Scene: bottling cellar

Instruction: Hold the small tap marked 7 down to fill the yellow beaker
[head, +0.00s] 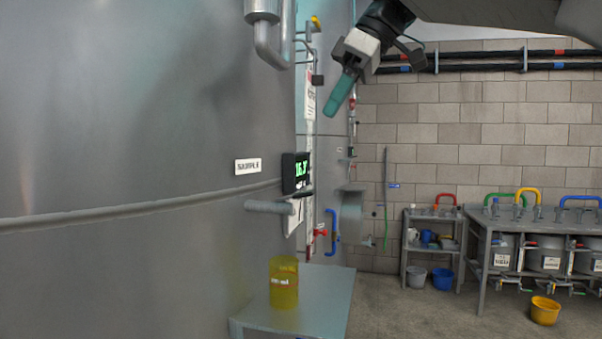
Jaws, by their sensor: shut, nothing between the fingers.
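The yellow beaker (284,286) stands upright on a grey shelf (325,307) beside the large steel tank (130,120). It is see-through, with a reddish mark on its side; I cannot tell whether it holds liquid. A short grey horizontal pipe-like part (268,206) sticks out of the tank above the beaker. I cannot read a 7 on any tap from here. A small red-handled tap (320,233) sits farther back, beyond the tank's edge. My gripper (335,108) is at the top centre, high above the beaker, with its teal fingers shut and empty, pointing down and left.
A green-lit display (297,172) and a white label (248,166) are on the tank. A thick pipe (268,40) comes down at the top. A metal bench (540,226), a small rack (432,215) and a yellow bucket (545,310) stand right. The floor between is clear.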

